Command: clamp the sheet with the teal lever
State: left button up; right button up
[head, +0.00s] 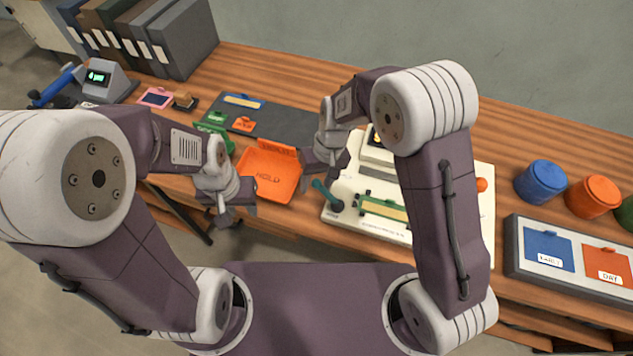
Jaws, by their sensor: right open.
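The teal lever (326,194) stands at the near left corner of a cream-coloured board (355,234), tilted towards the upper left from a dark round pivot. A green-framed pale yellow strip (385,207) lies on the board to the right of the lever; I cannot tell whether it is the sheet. My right gripper (325,168) is open just above and beyond the lever's tip, and I cannot tell whether it touches it. My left gripper (232,212) hangs at the table's front edge, left of the orange tray; its jaws are too unclear to read.
The orange tray (270,190) marked HOLD lies between my grippers. A dark mat (285,122) with small coloured cards lies behind. My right arm hides part of the board. Blue (541,181) and orange (594,196) round containers and a grey card tray (513,250) stand at the right.

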jog(key=shift+c, duration=0.3)
grip_shut()
dwell(1.1)
